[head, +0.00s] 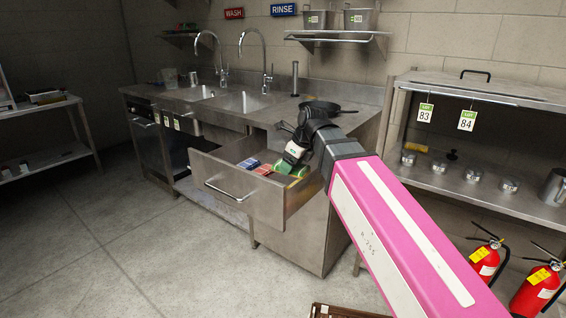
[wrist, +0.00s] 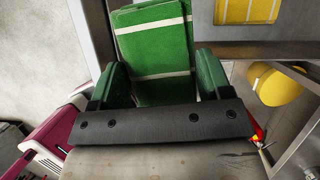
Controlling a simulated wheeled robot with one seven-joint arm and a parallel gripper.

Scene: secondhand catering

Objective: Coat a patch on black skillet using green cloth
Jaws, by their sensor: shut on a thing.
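The green cloth (wrist: 155,45), folded and with white stripes, lies between the two fingers of my gripper (wrist: 160,78) in the wrist view. My gripper is shut on it. In the head view my gripper (head: 292,158) reaches down at the right end of the open drawer, and green cloth (head: 284,167) shows just below it. The black skillet (head: 321,107) sits on the counter behind my arm, partly hidden by it. The skillet's cooking surface cannot be made out.
The open drawer (head: 240,198) also holds blue (head: 248,163) and red (head: 263,169) folded items. A sink with two taps (head: 245,101) is left of the skillet. A shelf rack (head: 470,190) stands at right, with fire extinguishers (head: 487,262) below. The floor at left is clear.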

